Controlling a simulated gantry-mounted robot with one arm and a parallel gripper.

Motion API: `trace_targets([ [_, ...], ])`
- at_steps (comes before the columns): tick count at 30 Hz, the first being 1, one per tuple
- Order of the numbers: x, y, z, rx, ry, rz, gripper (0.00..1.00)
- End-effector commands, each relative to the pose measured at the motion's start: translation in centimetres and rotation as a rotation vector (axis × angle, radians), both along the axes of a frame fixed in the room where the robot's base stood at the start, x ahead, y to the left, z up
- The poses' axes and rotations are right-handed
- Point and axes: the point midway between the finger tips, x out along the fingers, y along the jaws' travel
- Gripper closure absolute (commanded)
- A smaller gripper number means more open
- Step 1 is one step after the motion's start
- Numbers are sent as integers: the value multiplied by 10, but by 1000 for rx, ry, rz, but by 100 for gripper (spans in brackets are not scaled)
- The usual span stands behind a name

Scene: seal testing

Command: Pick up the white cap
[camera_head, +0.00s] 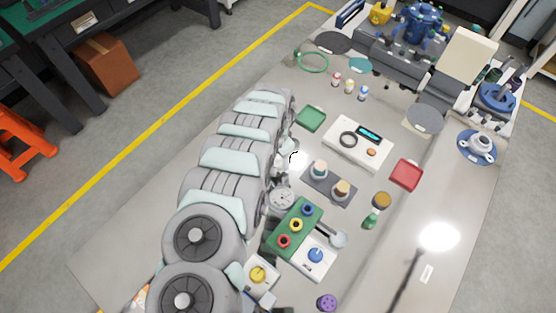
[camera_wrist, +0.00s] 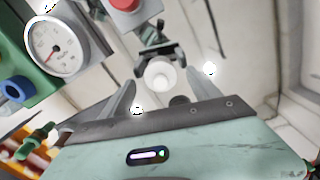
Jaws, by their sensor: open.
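In the wrist view, a round white piece that looks like the white cap (camera_wrist: 160,74) sits near the middle, just below a dark forked clamp (camera_wrist: 160,38). My gripper (camera_wrist: 169,84) is open, with one grey finger on each side of the white piece. I cannot tell how far below the fingertips it is, and I see no contact. In the head view my arm covers the gripper area, and I cannot clearly pick out the white cap there.
A dial gauge (camera_wrist: 55,45) and a red button (camera_wrist: 124,4) are close by. In the head view, a dark tray (camera_head: 328,186) with two cups, a green block (camera_head: 294,228) and a white instrument (camera_head: 358,143) crowd the bench. The front right is clearer.

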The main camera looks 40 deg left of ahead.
Motion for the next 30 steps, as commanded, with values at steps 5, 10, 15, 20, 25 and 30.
trace_targets([
  [5,0,0,-14,0,0,1,28],
  [10,0,0,-15,1,0,1,28],
  [15,0,0,-15,1,-1,1,38],
  [20,0,0,-14,1,-1,1,51],
  [25,0,0,-15,1,-1,1,65],
  [30,0,0,-15,1,-1,1,79],
])
